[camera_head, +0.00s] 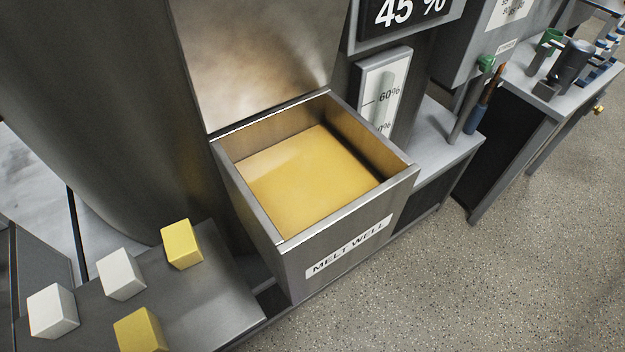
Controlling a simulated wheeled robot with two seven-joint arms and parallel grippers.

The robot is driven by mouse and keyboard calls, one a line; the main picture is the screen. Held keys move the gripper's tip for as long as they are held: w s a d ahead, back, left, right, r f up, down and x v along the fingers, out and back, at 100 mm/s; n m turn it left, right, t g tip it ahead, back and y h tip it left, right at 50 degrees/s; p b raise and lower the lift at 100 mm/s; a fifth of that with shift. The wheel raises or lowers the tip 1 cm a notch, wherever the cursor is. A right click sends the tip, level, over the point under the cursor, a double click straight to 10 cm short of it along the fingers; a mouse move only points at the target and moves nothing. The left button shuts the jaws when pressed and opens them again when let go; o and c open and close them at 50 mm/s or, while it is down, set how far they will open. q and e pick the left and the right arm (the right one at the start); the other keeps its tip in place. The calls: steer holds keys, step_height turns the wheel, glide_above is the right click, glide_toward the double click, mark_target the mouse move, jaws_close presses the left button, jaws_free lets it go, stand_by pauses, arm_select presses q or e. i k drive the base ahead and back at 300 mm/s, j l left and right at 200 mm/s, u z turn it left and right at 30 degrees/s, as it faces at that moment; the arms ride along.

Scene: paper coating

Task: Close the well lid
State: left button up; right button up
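The melt well (347,247) is a square metal box with a "MELT WELL" label on its front. Its top is open and yellow material (305,178) lies inside. The lid (255,60) looks like the brushed metal panel standing raised at the well's back edge; its upper part is cut off by the picture's top. Neither of my grippers shows in the head view.
White and yellow blocks (183,244) sit on a dark metal surface (205,300) at the lower left. A level gauge (382,92) and a "45 %" display (405,12) are behind the well. A side bench (580,100) holds tools. Speckled floor (500,270) at the right is clear.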

mark_target(241, 60)
steer(key=k+j+z, duration=0.15)
steer(key=j+z, duration=0.25)
steer(key=k+j+z, duration=0.15)
steer(key=z, duration=0.2)
steer(key=k+j+z, duration=0.15)
steer(key=k+z, duration=0.25)
steer(key=i, duration=0.1)
